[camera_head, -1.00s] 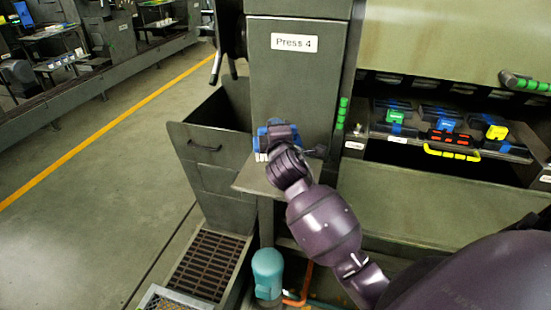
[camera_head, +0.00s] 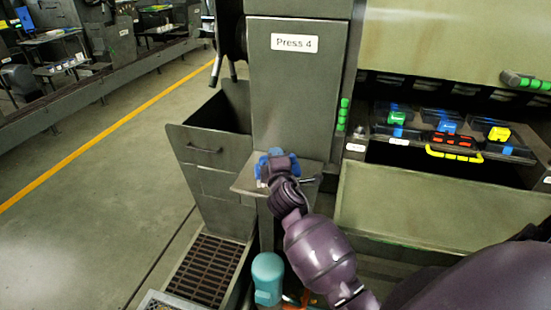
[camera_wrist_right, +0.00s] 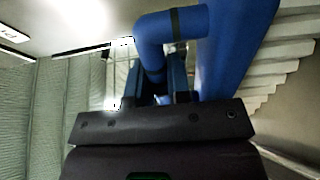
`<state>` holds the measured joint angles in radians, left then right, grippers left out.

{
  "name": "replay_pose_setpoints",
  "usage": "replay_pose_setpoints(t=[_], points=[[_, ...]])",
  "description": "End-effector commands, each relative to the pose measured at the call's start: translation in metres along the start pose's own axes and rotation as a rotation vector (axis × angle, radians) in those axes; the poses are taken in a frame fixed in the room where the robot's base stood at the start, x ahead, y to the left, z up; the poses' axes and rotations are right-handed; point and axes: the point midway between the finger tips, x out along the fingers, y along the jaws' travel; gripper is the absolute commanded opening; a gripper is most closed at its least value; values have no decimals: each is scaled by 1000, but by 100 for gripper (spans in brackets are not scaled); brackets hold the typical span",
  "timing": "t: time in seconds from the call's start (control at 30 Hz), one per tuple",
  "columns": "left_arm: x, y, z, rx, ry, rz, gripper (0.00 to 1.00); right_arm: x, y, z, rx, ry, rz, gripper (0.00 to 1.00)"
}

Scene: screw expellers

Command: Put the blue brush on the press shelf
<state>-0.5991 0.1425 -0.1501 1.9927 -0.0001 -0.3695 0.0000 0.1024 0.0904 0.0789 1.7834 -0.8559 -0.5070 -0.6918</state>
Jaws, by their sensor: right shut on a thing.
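The blue brush (camera_head: 293,163) is over the small press shelf (camera_head: 244,183) below the "Press 4" label. My right gripper (camera_head: 277,158) is shut on it. In the right wrist view the brush (camera_wrist_right: 232,50) shows a thick blue body and curved handle, with pale bristles (camera_wrist_right: 285,48) on the right. The handle passes between the fingers of my right gripper (camera_wrist_right: 160,80). The gripper and wrist hide part of the brush and shelf in the head view. I cannot tell whether the brush touches the shelf. My left gripper is out of view.
The press column (camera_head: 295,100) rises behind the shelf. An open grey bin (camera_head: 208,160) stands to the left. A teal motor (camera_head: 267,275) is below. A rack (camera_head: 440,140) with several coloured items is at the right. The floor at left is clear.

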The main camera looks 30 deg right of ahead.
Motion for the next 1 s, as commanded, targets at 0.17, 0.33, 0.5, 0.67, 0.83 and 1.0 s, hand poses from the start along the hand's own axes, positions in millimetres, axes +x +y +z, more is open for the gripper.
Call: replay_pose_setpoints(t=[0.17, 0.33, 0.5, 0.67, 0.83, 1.0], points=[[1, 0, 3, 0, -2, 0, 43, 0, -4, 0, 0, 0, 0, 0], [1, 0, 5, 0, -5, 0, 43, 0, -3, 0, 0, 0, 0, 41], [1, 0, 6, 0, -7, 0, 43, 0, -3, 0, 0, 0, 0, 43], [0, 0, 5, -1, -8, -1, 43, 0, -1, 0, 0, 0, 0, 43], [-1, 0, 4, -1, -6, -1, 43, -13, -1, 0, 0, 1, -2, 43], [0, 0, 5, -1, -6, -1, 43, -45, -2, 0, 1, 1, -3, 43]])
